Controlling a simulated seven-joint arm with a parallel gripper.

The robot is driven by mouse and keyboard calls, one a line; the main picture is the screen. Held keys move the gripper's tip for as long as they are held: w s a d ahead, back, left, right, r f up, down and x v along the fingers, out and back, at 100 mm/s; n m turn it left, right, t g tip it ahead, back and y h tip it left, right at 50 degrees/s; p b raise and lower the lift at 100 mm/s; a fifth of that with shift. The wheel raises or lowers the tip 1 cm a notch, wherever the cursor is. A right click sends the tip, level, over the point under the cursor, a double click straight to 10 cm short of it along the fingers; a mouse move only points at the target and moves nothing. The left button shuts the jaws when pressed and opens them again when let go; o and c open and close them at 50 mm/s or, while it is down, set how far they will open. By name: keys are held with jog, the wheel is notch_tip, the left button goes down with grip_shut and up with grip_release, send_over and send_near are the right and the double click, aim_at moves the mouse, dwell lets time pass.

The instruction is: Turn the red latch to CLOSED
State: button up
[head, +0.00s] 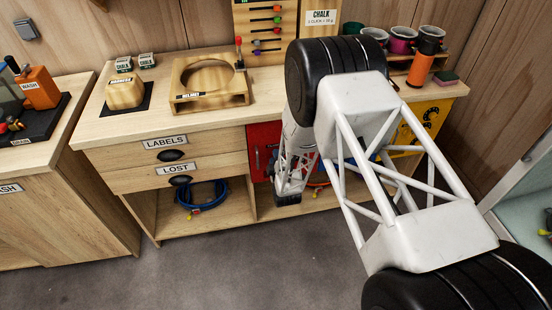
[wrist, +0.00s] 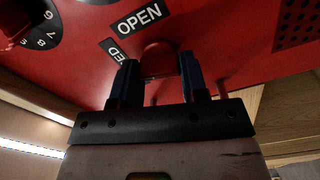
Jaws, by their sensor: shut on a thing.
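The red latch (wrist: 158,60) shows in the wrist view on a red panel, as a rounded red piece between the two fingers. My gripper (wrist: 159,68) is shut on it, one dark blue finger on each side. The OPEN label (wrist: 139,17) lies just beyond it. A second label ending in "ED" (wrist: 115,50) is partly covered by the left finger. The latch's exact angle is hard to tell, as the fingers hide much of it. In the head view the red door (head: 262,140) shows beside my arm, which hides the latch.
A numbered dial (wrist: 32,22) sits on the panel at upper left, and a perforated patch (wrist: 298,22) at upper right. In the head view, the drawers (head: 165,160), a blue coiled rope (head: 203,195) and a yellow panel (head: 415,122) flank the red door. The floor in front is clear.

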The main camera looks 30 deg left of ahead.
jog(key=shift+f+n, duration=0.1)
jog(key=shift+n, duration=1.5)
jog(key=o, duration=0.9)
jog(key=shift+v, duration=3.9)
